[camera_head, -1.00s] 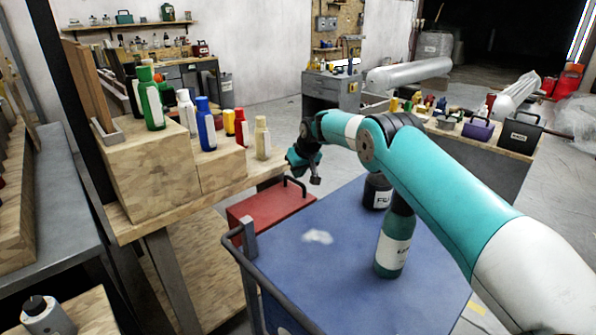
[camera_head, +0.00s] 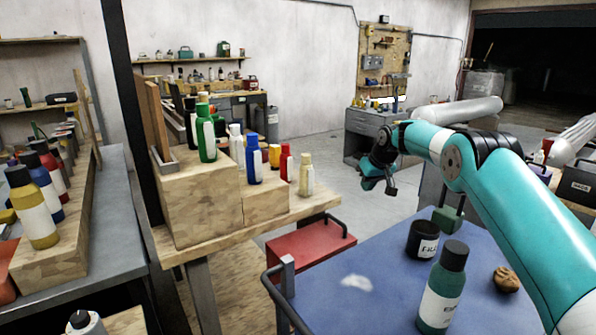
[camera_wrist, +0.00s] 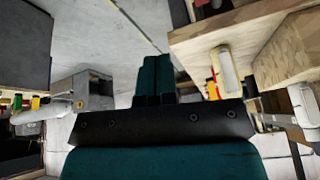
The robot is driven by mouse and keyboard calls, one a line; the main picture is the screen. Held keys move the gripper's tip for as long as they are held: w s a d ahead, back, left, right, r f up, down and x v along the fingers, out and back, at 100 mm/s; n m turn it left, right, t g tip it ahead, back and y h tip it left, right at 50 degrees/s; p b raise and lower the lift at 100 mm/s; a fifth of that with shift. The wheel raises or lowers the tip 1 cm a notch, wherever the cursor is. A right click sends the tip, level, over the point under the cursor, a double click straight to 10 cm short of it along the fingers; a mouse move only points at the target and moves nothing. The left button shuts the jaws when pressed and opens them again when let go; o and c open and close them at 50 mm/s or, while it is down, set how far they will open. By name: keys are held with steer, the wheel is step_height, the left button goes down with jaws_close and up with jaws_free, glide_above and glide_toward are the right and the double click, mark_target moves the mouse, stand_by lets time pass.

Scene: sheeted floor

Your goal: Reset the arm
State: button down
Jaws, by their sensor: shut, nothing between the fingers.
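My arm (camera_head: 500,195) reaches in from the right over the blue cart top and is bent at the elbow. My gripper (camera_head: 378,187) hangs in the air beyond the cart's far edge, to the right of the wooden bench, and holds nothing. In the wrist view my gripper (camera_wrist: 158,68) shows its two teal fingers pressed together, with floor beyond them.
The blue cart (camera_head: 335,305) carries a teal bottle (camera_head: 442,290), a black pot (camera_head: 422,240) and a brown lump (camera_head: 506,279). A red box (camera_head: 310,243) is beside it. Several bottles stand on the wooden bench (camera_head: 225,228). Open floor (camera_head: 350,205) lies behind.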

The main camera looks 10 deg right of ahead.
steer(key=s+a+r+n+g+y+p, duration=0.1)
steer(key=s+a+r, duration=0.6)
steer(key=s, duration=0.3)
steer(key=s+a+r+n+g+y, duration=0.1)
steer(key=s+a+r+n, duration=0.1)
steer(key=s+a+r, duration=0.7)
steer(key=s+a+n+g, duration=0.1)
steer(key=s, duration=1.6)
steer(key=s+a+f+g+p, duration=0.1)
steer(key=s+a, duration=0.1)
steer(key=s, duration=1.5)
steer(key=shift+s+f+n+g+y+p, duration=0.15)
steer(key=shift+f+n+g+y+p, duration=0.15)
steer(key=shift+n+g, duration=0.1)
